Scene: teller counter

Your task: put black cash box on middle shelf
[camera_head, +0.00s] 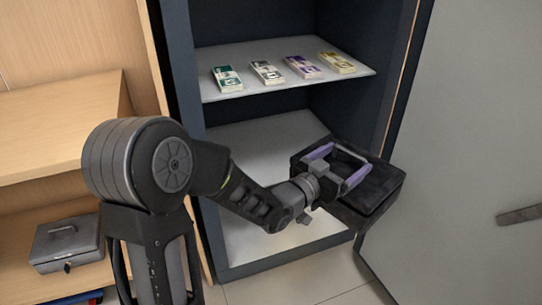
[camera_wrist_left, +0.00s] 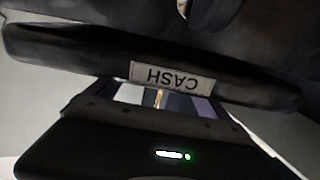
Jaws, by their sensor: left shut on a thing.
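The black cash box (camera_head: 378,196) is held by my left gripper (camera_head: 340,165) in front of the open safe's right side, by the door. It is tilted and clear of the shelves. The gripper's purple-padded fingers are shut on it. In the left wrist view, the box (camera_wrist_left: 60,55) fills the upper part, with an upside-down CASH label (camera_wrist_left: 172,77). Inside the safe, a pale shelf (camera_head: 225,92) holds several banknote bundles. A pale lower surface (camera_head: 262,145) below it looks empty, partly hidden by my left arm. My right gripper is out of view.
The grey safe door (camera_head: 460,130) stands open at right, close to the box. The safe's dark side wall (camera_head: 178,60) is at left. A wooden shelf unit (camera_head: 60,125) beside it holds a grey cash box (camera_head: 68,243). Tiled floor (camera_head: 305,286) shows below.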

